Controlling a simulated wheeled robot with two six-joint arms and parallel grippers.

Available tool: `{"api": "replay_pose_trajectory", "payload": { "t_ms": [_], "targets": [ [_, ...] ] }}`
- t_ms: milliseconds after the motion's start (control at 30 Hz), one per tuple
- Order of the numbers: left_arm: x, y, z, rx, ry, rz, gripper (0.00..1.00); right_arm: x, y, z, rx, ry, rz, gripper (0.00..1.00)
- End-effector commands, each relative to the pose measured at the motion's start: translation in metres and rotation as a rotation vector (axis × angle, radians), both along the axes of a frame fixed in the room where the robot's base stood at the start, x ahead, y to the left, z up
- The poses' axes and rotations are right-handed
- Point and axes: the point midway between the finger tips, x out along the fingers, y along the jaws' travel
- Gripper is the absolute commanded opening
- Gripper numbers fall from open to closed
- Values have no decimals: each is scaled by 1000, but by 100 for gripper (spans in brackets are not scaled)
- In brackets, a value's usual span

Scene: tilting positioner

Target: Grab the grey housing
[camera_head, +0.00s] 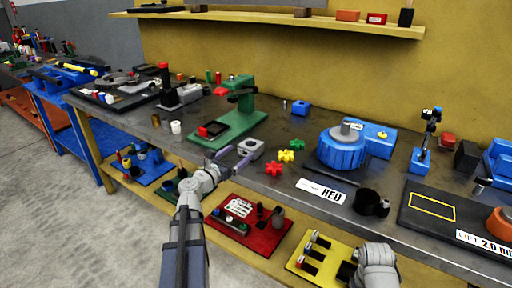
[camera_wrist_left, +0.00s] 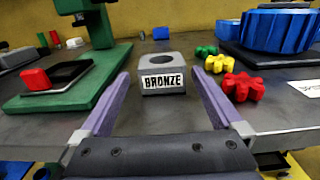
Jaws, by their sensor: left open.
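The grey housing (camera_head: 250,148) is a small block with a round hole in its top, standing on the dark bench. In the left wrist view the housing (camera_wrist_left: 164,88) is straight ahead and shows a white label reading BRONZE on its near face. My left gripper (camera_head: 233,158) is open and empty at the front of the bench, its two purple fingers pointing at the housing. In the left wrist view the housing appears between the fingers, slightly beyond their tips. My right arm shows at the lower right of the head view; its fingers are not visible.
A green stand (camera_head: 236,118) is left of the housing. Green (camera_head: 286,156) and red (camera_head: 274,169) star-shaped pieces lie to its right. A blue round table (camera_head: 341,150) stands farther right. Red (camera_head: 262,232) and yellow (camera_head: 319,262) trays sit on the lower shelf.

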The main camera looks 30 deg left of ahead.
Motion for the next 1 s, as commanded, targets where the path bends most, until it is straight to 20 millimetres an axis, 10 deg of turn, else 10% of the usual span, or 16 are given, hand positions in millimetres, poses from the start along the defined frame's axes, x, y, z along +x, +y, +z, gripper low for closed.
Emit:
{"api": "replay_pose_trajectory", "payload": {
  "t_ms": [1000],
  "targets": [
    [74,-7,0,0,0,-2,100,0,0,0,0,0,0,50]
  ]
}}
